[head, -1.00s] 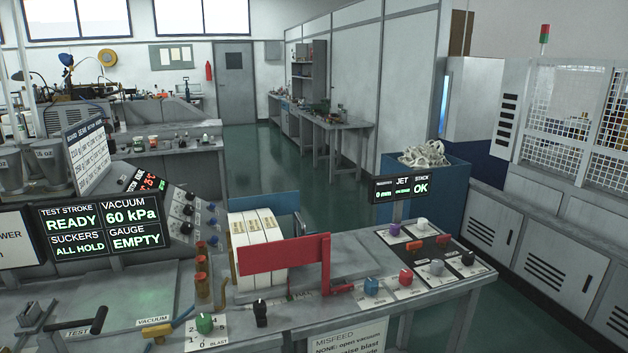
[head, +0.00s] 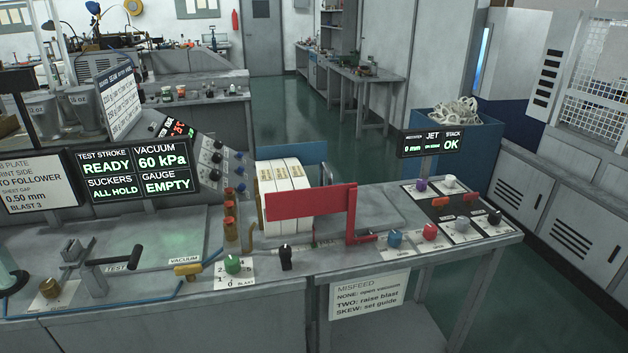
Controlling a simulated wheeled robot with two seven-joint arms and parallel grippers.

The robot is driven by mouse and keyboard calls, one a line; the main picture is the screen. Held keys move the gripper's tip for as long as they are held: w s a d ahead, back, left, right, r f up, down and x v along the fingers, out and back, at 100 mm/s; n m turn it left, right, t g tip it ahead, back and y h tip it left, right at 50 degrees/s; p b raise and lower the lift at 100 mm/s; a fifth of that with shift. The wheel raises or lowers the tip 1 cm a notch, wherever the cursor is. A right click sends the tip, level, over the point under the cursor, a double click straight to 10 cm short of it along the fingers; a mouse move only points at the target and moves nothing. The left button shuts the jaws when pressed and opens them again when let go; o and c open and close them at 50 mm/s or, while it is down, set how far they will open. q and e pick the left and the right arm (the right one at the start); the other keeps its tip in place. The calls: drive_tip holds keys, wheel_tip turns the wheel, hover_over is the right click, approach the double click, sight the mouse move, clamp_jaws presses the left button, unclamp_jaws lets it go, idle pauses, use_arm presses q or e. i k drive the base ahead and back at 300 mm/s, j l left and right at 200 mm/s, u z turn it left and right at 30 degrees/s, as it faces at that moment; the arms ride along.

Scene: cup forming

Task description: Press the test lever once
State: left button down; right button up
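The test lever (head: 118,261) is a black handle on a grey metal bracket, at the left of the grey bench in the head view. A label reading TEST lies beside it on the bench top. The display panel (head: 130,170) behind it reads TEST STROKE READY, VACUUM 60 kPa, SUCKERS ALL HOLD and GAUGE EMPTY. Neither of my grippers shows in the head view.
Right of the lever are a yellow vacuum handle (head: 187,269), a green blast knob (head: 232,264) and a black knob (head: 285,257). A red guard (head: 310,203) stands before white stacks. A brass knob (head: 49,288) sits left of the lever. Green floor lies beyond.

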sight(133, 259)
drive_tip(key=u, duration=1.25)
